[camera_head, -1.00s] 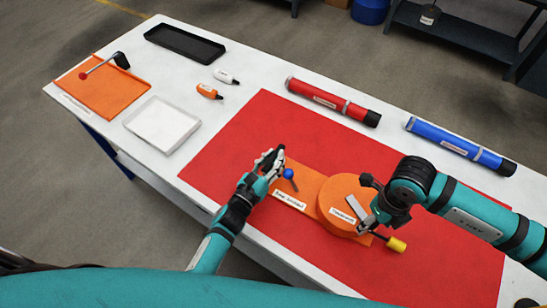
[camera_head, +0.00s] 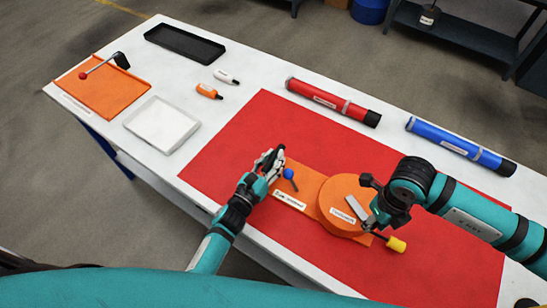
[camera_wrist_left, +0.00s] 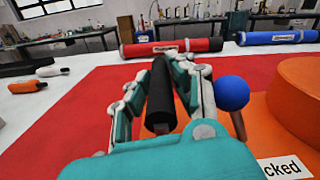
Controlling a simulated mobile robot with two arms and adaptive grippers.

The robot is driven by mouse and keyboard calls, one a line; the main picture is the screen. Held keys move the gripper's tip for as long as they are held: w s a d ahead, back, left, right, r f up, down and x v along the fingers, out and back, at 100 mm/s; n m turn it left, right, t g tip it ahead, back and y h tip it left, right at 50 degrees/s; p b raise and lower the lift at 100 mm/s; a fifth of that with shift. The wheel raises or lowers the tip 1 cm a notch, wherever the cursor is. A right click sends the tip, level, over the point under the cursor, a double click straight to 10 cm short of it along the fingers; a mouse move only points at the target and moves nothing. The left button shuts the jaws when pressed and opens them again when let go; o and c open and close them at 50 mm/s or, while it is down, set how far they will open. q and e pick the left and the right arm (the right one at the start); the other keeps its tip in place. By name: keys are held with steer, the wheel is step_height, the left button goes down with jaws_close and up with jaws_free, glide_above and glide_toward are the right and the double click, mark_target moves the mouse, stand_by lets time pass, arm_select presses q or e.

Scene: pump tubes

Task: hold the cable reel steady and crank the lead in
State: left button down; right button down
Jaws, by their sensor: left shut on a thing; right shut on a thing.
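The orange cable reel (camera_head: 345,200) is a round drum on a flat orange base (camera_head: 300,178), lying on a red mat. My left gripper (camera_head: 270,160) is at the base's far left end. In the left wrist view its fingers (camera_wrist_left: 160,95) are shut on an upright black handle (camera_wrist_left: 160,90). A blue ball knob (camera_wrist_left: 232,92) on a brown lever stands just right of it. A grey crank arm (camera_head: 355,207) lies across the drum's top. My right gripper (camera_head: 368,205) is shut at the arm's right end; what its fingers enclose is hidden. A yellow-ended black rod (camera_head: 397,244) sticks out lower right.
The red mat (camera_head: 245,125) is clear left of the base. Behind lie a red tube (camera_head: 330,100) and a blue tube (camera_head: 460,146). Left are a white tray (camera_head: 162,125), an orange tray (camera_head: 105,95), a black tray (camera_head: 185,43) and two small bottles (camera_head: 208,91).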

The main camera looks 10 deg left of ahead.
arm_select(q)
steer(key=shift+s+f, duration=0.2)
steer(key=shift+f, duration=0.1)
arm_select(e)
steer(key=shift+s+f, duration=0.1)
steer(key=shift+f, duration=0.2)
steer(key=shift+s+a+m, duration=0.45)
steer(key=shift+a+m, duration=0.15)
steer(key=shift+m, duration=0.2)
steer(key=shift+f, duration=0.1)
steer(key=shift+s+a, duration=0.15)
steer(key=shift+a, duration=0.05)
steer(key=shift+s+a+m, duration=0.2)
steer(key=shift+a+m, duration=0.2)
steer(key=shift+m, duration=0.4)
arm_select(q)
steer(key=shift+w+r, duration=0.1)
arm_select(e)
steer(key=shift+s+a+m, duration=0.15)
steer(key=shift+a+m, duration=0.35)
steer(key=shift+m, duration=0.2)
